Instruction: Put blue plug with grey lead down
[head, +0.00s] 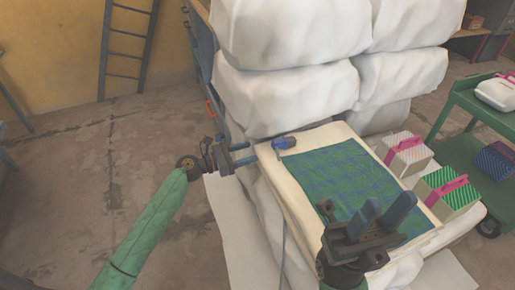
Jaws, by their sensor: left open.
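The blue plug (283,143) lies on the cream padded top (278,170), near its far left corner. Its grey lead (283,235) hangs down along the left side of the pad. My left gripper (246,153) is open and empty, just left of the plug and apart from it. My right gripper (383,214) is over the near right part of the green-blue checked cloth (338,178), its two blue fingers apart with nothing between them. It hides part of the cloth.
Large white wrapped bales (285,85) stand stacked behind the pad. Striped boxes with pink handles, one grey (408,158) and one green (450,193), stand along its right side. A green cart (455,130) is at the right. The floor at left is clear.

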